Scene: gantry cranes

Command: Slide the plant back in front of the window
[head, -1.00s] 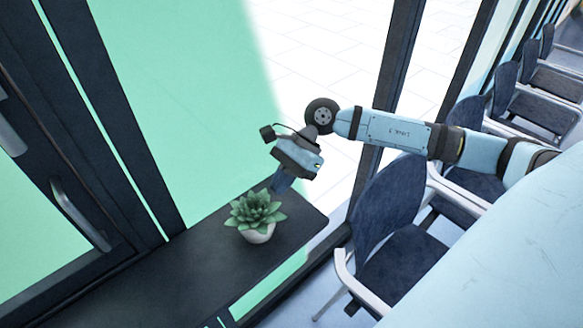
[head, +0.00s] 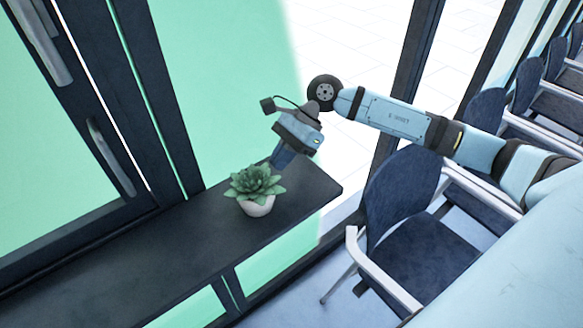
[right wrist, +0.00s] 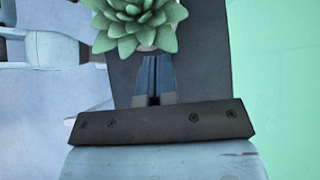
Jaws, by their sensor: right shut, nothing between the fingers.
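A green succulent plant (head: 257,186) in a small white pot stands upright on a dark shelf (head: 150,240), near the shelf's right end. My right gripper (head: 279,162) is just behind the plant in the head view, pointing down, with its fingertips partly hidden by the leaves. In the right wrist view the shut fingers (right wrist: 153,82) point at the plant (right wrist: 135,22), close to its pot; I cannot tell whether they touch. The window (head: 230,80) with green-tinted glass rises behind the shelf. My left gripper is not in view.
The dark shelf is bare to the left of the plant, along the framed pane with handles (head: 110,158). Blue chairs with white armrests (head: 400,215) stand right of the shelf, below my right arm. Dark window posts (head: 408,75) stand behind the arm.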

